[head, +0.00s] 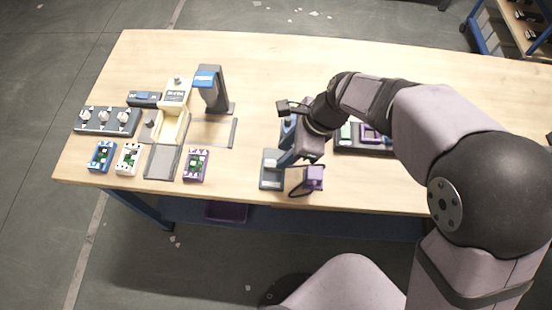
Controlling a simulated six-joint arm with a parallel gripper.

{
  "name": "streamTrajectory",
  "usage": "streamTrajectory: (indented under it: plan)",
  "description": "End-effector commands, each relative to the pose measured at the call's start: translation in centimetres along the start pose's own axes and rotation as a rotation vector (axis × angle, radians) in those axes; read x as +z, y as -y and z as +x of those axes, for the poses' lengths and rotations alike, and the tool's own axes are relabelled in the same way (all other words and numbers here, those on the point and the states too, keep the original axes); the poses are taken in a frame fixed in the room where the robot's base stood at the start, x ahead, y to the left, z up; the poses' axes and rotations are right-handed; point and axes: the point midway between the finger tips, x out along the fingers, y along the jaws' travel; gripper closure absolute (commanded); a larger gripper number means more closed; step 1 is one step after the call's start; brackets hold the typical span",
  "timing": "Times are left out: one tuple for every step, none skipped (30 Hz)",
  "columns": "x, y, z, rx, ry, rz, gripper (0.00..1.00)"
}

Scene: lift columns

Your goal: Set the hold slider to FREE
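My gripper (291,157) points down over the front middle of the table, beside a grey-and-blue upright device (271,170). My wrist and arm partly cover this device, and I cannot tell whether the gripper touches it. The fingertips are too small and hidden to tell whether they are open or shut. I cannot make out a slider or a FREE mark at this size. A dark box with three pale knobs (107,119) lies at the far left. A small dark box with a blue part (144,98) sits behind it.
Blue (102,157), white (129,158) and purple (196,165) modules lie front left, near a cream fixture (173,127) and a tall grey stand (212,92). A dark tray (346,150) is partly behind my arm.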

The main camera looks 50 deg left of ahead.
Motion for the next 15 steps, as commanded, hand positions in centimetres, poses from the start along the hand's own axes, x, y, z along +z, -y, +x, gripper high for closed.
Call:
streamTrajectory:
  plan:
    - [0.0,-0.1,0.5,0.004,-0.001,0.000,0.67]
    - [0.0,-0.1,0.8,0.004,-0.002,-0.001,0.67]
    - [0.0,-0.1,1.3,0.005,-0.002,-0.001,0.67]
    - [-0.1,-0.1,1.7,0.005,-0.003,0.000,0.67]
    - [-0.1,-0.2,2.1,0.005,-0.003,0.001,0.67]
    - [-0.1,-0.1,2.6,0.005,-0.002,0.000,0.67]
    - [-0.1,-0.1,3.0,0.005,-0.003,-0.001,0.67]
    - [-0.1,-0.1,3.4,0.004,-0.003,-0.001,0.67]
    - [-0.1,-0.2,3.9,0.005,-0.003,0.000,0.67]
    - [-0.1,-0.1,4.3,0.004,-0.003,0.000,0.67]
    - [-0.1,-0.1,4.6,0.003,-0.003,-0.001,0.67]
    - [-0.1,-0.1,5.0,0.003,-0.003,-0.002,0.67]
    - [-0.1,-0.1,5.3,0.002,-0.002,-0.001,0.67]
    - [-0.1,-0.1,5.5,0.001,-0.002,-0.001,0.67]
    - [-0.1,-0.1,5.8,0.001,-0.002,-0.001,0.67]
